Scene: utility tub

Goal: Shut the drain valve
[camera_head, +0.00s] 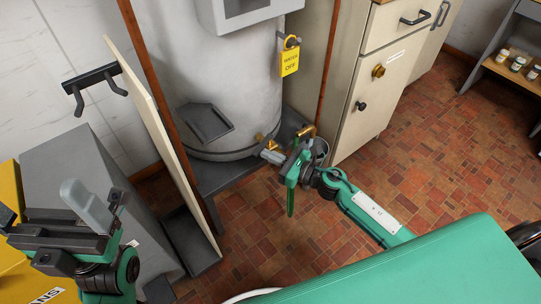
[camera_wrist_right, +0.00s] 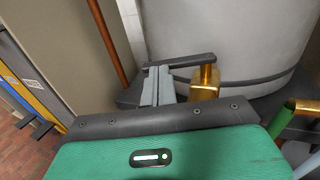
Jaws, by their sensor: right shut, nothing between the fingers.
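The brass drain valve (camera_head: 260,139) is low on the front of the grey tank (camera_head: 235,70). It also shows in the right wrist view (camera_wrist_right: 205,84), with a dark bar-like handle (camera_wrist_right: 184,61) across its top, reaching left. My right gripper (camera_head: 270,155) is at the valve, its grey fingers together and empty. In the right wrist view its fingertips (camera_wrist_right: 158,70) are left of the brass body, close to the handle's left part; contact cannot be told. My left gripper (camera_head: 86,206) is at the lower left, far from the valve; its finger gap cannot be made out.
A yellow "WATER OFF" tag (camera_head: 290,61) hangs on the tank's right. A pale panel (camera_head: 155,120) stands left; a cabinet (camera_head: 365,90) stands right. Brick floor (camera_head: 420,150) is open.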

